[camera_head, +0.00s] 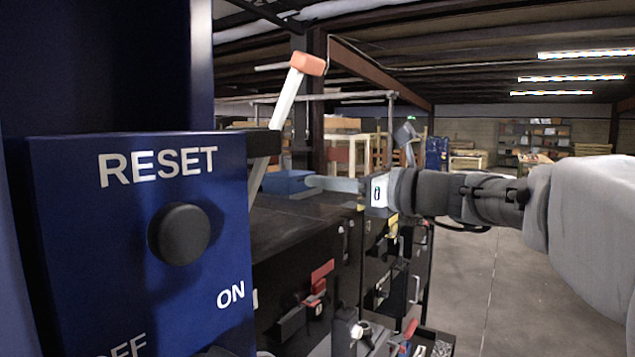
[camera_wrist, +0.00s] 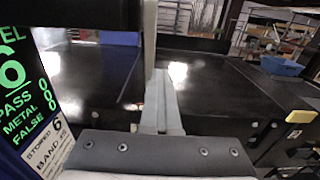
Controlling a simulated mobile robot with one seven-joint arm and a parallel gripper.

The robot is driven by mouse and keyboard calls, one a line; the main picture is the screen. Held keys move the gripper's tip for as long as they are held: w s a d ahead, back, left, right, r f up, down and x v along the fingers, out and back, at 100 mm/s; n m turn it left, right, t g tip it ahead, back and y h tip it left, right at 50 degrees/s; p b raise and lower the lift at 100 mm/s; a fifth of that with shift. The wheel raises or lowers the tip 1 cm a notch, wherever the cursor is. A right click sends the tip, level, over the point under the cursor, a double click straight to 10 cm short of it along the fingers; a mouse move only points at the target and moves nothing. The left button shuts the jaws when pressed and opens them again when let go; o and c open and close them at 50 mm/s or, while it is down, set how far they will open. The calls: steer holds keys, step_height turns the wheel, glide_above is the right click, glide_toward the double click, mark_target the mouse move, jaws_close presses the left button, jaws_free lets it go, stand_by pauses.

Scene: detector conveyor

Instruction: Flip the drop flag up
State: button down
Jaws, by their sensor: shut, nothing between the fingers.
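The drop flag (camera_head: 287,100) is a pale bar with an orange tip, standing raised and leaning a little right in the head view. A dark bracket (camera_head: 263,144) crosses it lower down. My gripper (camera_head: 311,182) is shut and empty, pointing left beside the flag's lower part, above the dark conveyor top. In the wrist view the closed fingers (camera_wrist: 160,76) lie close to a pale upright bar (camera_wrist: 150,35), which looks like the flag. I cannot tell whether they touch it.
A blue control box (camera_head: 140,240) with a black RESET knob fills the left foreground. The dark conveyor (camera_head: 300,228) has several items along its side. A blue bin (camera_head: 288,182) stands beyond. A display panel (camera_wrist: 25,95) is at the wrist view's left. Open floor lies to the right.

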stand_by(0.7)
jaws_free()
stand_by(0.3)
steer(key=b+v, duration=0.1)
steer(key=v, duration=1.6)
steer(key=shift+d, duration=0.2)
steer(key=shift+s, duration=0.1)
